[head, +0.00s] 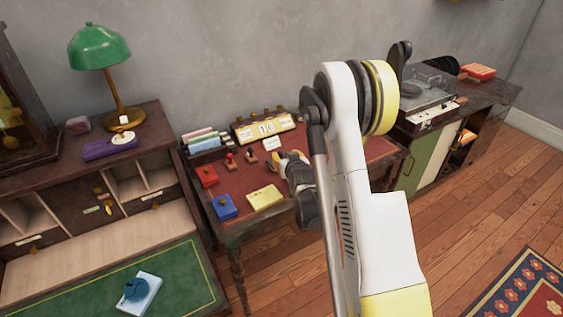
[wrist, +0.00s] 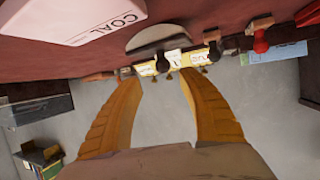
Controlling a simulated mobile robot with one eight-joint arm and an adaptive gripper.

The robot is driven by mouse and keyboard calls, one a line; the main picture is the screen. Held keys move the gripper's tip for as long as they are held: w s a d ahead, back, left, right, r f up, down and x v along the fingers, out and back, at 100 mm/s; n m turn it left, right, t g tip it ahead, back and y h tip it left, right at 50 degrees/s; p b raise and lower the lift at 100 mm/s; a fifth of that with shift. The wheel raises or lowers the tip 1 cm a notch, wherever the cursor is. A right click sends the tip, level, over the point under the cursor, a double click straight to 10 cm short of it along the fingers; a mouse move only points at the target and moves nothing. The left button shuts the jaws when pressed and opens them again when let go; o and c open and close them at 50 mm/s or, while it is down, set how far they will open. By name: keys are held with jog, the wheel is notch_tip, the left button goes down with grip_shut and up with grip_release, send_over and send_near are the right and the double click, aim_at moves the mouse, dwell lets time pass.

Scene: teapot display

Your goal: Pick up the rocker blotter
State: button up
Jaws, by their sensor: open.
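A half-round dark brown and grey piece (wrist: 160,38), which looks like the rocker blotter, is on the red desk top in the wrist view, just beyond my fingertips. In the head view I cannot clearly make it out beside my gripper. My gripper (wrist: 160,80) is open, its two orange fingers apart with nothing between them. The wrist view is upside down, with the desk top above and the wall below.
A pale block lettered COAL (wrist: 85,18) is close beside the half-round piece. A yellow calendar (head: 265,127) stands at the desk's back. Handled stamps (head: 230,159), a red box (head: 207,176), a blue box (head: 223,206) and a yellow pad (head: 265,197) are on the desk.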

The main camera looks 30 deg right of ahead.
aim_at(282, 155)
jog(key=b+x, duration=0.1)
jog(key=x, duration=0.2)
jog(key=b+x, duration=0.1)
jog(key=x, duration=0.1)
jog(key=shift+w+a+f+b, duration=0.15)
jog(key=shift+a+f+b, duration=0.2)
jog(key=shift+f, duration=0.1)
jog(key=shift+w, duration=0.15)
jog(key=shift+r, duration=0.1)
grip_shut()
